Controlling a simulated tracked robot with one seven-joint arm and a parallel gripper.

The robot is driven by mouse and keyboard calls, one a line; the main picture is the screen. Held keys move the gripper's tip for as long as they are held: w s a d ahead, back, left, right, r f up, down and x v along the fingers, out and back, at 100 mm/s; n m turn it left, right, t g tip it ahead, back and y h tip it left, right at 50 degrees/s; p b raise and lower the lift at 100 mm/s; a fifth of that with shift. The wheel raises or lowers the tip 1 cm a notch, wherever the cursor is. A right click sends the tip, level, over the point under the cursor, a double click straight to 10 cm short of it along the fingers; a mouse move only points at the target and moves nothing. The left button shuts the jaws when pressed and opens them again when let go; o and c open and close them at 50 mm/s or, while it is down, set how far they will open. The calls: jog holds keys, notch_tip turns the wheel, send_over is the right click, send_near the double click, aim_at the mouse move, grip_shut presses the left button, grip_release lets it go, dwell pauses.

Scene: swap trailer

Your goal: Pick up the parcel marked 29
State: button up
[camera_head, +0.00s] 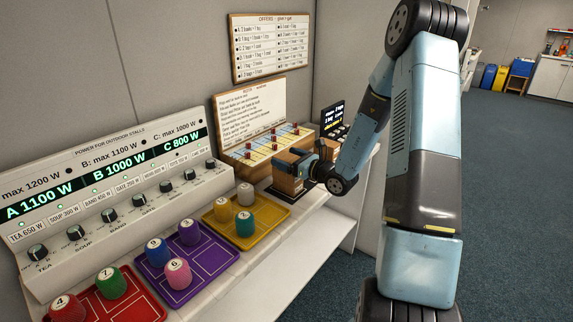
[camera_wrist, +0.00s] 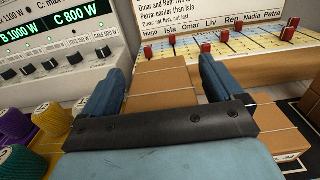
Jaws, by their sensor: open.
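My gripper (camera_head: 302,166) is at the far right end of the counter, among brown cardboard parcels. In the wrist view its two blue fingers (camera_wrist: 163,78) stand apart, one on each side of a brown parcel (camera_wrist: 163,68). I cannot tell whether they touch it. A second brown parcel (camera_wrist: 278,128) lies to the right of the gripper, with a small white label low on its face. Part of another parcel (camera_wrist: 312,98) shows at the right edge. In the head view a parcel (camera_head: 287,183) shows below the gripper. I cannot read the number 29 on any parcel.
Yellow (camera_head: 266,226), purple (camera_head: 187,270) and red (camera_head: 125,306) trays with numbered cylinders line the counter. A power panel with knobs (camera_head: 130,185) stands behind them. A sloped board with red sliders (camera_head: 268,148) is close behind the parcels. A dark display (camera_head: 337,118) stands beyond.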

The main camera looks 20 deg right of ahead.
jog(key=shift+c, duration=0.3)
jog(key=c, duration=1.1)
